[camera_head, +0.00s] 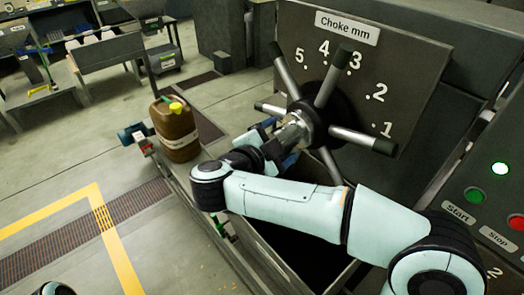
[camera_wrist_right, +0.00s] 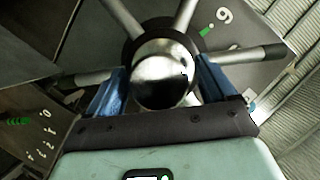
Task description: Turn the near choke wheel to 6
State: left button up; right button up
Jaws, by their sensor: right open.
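The choke wheel (camera_head: 318,115) has a black hub, a silver centre and several silver spokes with black tips. It stands before a dark plate (camera_head: 400,75) labelled "Choke mm" with marks 1 to 5 visible. My right gripper (camera_head: 281,137) is at the wheel's centre. In the right wrist view the wheel's round silver centre (camera_wrist_right: 165,72) lies between the two blue fingers of the right gripper (camera_wrist_right: 163,92), which is open; contact cannot be told. That view also shows a figure 6 (camera_wrist_right: 224,15) beside a short green mark (camera_wrist_right: 207,30). My left gripper is not in view.
A brown jug with a yellow cap (camera_head: 174,128) stands left of the wheel. A green button (camera_head: 475,195) and a red button (camera_head: 516,222) are on the panel at right. A dark open trough (camera_head: 300,255) lies below my right arm.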

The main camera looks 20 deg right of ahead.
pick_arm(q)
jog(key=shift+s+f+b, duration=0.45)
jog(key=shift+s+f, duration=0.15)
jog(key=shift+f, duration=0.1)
pick_arm(e)
jog(key=v, duration=1.2)
jog(key=shift+s+f, duration=0.1)
jog(key=shift+s, duration=0.05)
